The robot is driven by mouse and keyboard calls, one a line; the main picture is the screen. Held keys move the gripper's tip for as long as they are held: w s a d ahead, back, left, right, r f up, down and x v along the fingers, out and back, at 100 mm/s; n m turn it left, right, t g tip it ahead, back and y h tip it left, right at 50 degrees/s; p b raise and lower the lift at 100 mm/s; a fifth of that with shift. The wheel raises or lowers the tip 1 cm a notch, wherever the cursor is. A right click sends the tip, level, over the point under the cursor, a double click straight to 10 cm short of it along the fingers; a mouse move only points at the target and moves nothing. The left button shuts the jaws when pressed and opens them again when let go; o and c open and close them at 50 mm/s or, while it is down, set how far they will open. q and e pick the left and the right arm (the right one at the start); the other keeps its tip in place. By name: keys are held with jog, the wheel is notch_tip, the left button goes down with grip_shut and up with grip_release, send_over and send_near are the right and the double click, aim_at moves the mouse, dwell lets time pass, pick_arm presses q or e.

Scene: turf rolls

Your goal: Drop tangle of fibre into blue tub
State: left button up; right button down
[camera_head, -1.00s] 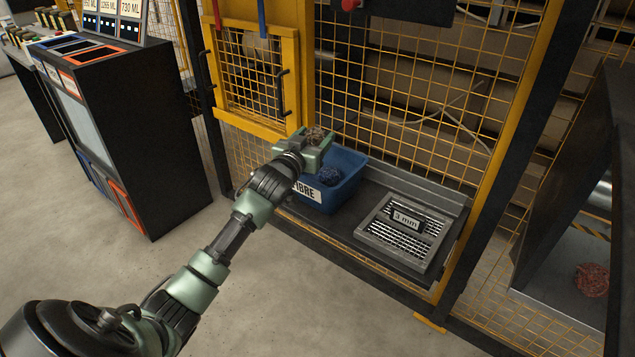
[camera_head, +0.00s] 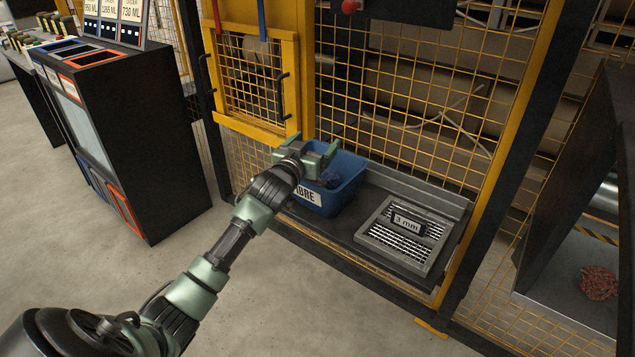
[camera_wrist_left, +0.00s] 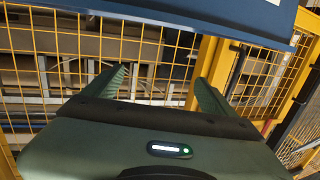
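The blue tub (camera_head: 347,183), labelled with FIBRE partly hidden by my arm, stands on the dark shelf against the yellow mesh. My left gripper (camera_head: 308,152) is over the tub's back left part. Its fingers are spread in the left wrist view (camera_wrist_left: 160,82), with nothing between them. Inside the tub, a dark bluish tangle (camera_head: 332,180) shows partly, with something brownish beside it just below the gripper. The arm and gripper hide much of the inside. My right gripper is not in view.
A grey grate marked 3 mm (camera_head: 408,228) lies right of the tub. A yellow mesh door (camera_head: 250,85) stands behind the gripper. A reddish tangle (camera_head: 598,282) lies in a bay at far right. A black cabinet (camera_head: 140,140) stands left, with open floor in front.

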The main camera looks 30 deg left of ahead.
pick_arm(q)
jog(key=shift+s, duration=0.1)
jog(key=p+v, duration=0.1)
jog(key=v, duration=0.6)
jog(key=shift+s, duration=0.3)
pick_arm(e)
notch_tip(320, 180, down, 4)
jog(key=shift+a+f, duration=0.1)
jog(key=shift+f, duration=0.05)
